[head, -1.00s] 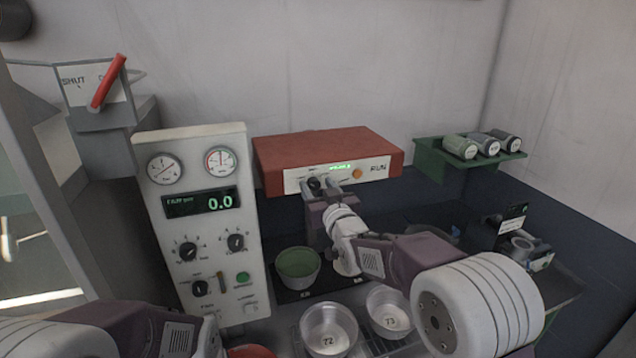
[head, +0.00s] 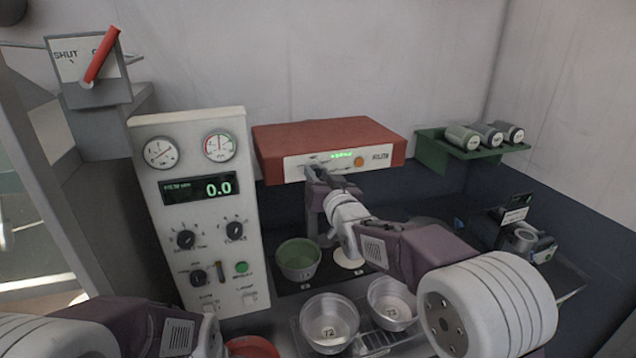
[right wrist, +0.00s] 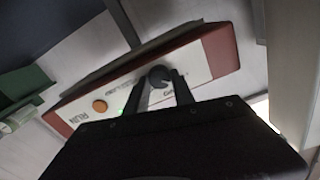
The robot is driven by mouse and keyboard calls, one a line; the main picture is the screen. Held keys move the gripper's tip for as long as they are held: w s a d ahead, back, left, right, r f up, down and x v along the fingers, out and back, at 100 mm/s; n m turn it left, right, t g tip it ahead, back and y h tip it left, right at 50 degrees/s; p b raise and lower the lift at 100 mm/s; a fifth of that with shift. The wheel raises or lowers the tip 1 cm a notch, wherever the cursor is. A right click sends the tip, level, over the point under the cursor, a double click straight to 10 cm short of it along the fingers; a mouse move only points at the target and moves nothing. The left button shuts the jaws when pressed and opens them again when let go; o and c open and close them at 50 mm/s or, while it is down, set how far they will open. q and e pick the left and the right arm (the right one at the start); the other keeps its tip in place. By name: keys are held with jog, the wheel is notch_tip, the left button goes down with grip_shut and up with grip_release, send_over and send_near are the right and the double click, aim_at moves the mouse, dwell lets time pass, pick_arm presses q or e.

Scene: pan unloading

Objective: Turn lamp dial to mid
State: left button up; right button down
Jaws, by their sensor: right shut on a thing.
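The lamp is a red box (head: 330,139) with a white front panel (head: 375,163), high at the back centre in the head view. Its dark round dial (right wrist: 159,76) shows in the right wrist view, between two dark fingers. My right gripper (head: 314,177) is shut on the dial, and its fingertips (right wrist: 161,84) sit on either side of the knob. In the head view the gripper hides the dial. The dial's pointer setting is too small to read. My left forearm shows at the lower left, with its gripper out of view.
A white instrument panel (head: 205,270) with gauges, knobs and a "0.0" display stands left of the lamp. A green bowl (head: 298,262) and clear tubs (head: 329,322) marked 72 and 73 lie below. A green shelf (head: 440,148) holds canisters at right.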

jog(key=m+b, duration=0.1)
jog(key=m, duration=0.1)
jog(key=m+b, duration=0.2)
jog(key=shift+f+m, duration=0.2)
jog(key=shift+m, duration=0.1)
pick_arm(q)
jog(key=shift+f+b, duration=1.4)
jog(key=shift+f, duration=1.9)
pick_arm(e)
jog(key=shift+d+r+m, duration=0.1)
jog(key=shift+m, duration=2.1)
jog(key=c, duration=1.1)
grip_release()
pick_arm(q)
jog(key=shift+s+f, duration=0.1)
